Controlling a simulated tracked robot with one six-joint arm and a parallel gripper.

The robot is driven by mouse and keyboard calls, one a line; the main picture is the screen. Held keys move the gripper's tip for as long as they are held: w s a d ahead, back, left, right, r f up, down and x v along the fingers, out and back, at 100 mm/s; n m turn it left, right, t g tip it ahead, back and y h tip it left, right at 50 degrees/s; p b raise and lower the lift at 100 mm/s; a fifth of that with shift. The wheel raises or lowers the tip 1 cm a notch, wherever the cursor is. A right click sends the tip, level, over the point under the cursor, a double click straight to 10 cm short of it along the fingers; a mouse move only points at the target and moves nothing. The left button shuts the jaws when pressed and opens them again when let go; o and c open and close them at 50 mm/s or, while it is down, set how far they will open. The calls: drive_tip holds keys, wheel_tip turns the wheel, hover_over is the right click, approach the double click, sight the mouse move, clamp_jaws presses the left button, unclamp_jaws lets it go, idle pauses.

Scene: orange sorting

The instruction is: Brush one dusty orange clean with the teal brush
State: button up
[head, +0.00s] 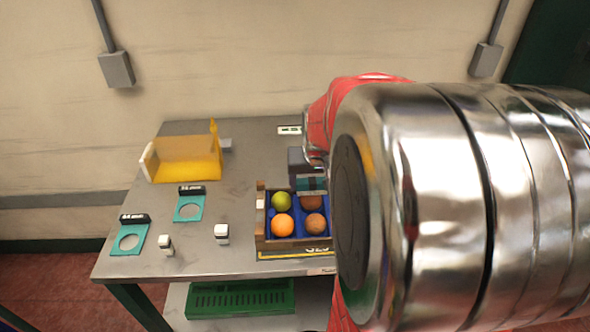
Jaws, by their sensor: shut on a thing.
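A wooden crate (262,241) with a blue divided liner stands at the table's front edge, partly behind my arm. In it, two dull brown, dusty-looking oranges (313,224) (312,201) sit in the right column. A clean bright orange (282,225) sits front left and a greenish fruit (281,201) back left. A teal piece (311,183) shows just behind the crate, below a dark grey block; I cannot tell whether it is the brush. My arm's large metal links cover the right side of the view. My gripper is hidden behind them, with whatever it holds.
A yellow open bin (186,158) stands at the back left. A green tray (240,299) is below.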

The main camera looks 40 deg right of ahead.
drive_tip(key=shift+s+d, duration=0.45)
drive_tip(key=shift+d, duration=0.1)
drive_tip(key=shift+a, duration=0.1)
drive_tip(key=shift+w+a+r, duration=0.1)
drive_tip(key=shift+w+a, duration=0.75)
drive_tip(key=shift+a, duration=0.2)
drive_tip(key=shift+s+d, duration=0.8)
drive_tip(key=shift+d, duration=0.35)
drive_tip(key=shift+w+a, duration=0.4)
drive_tip(key=shift+a, duration=0.2)
drive_tip(key=shift+w+a, duration=0.4)
drive_tip(key=shift+a, duration=0.2)
drive_tip(key=shift+s+d, duration=0.45)
drive_tip(key=shift+d, duration=0.15)
drive_tip(key=shift+s+d, duration=0.4)
drive_tip(key=shift+d, duration=0.2)
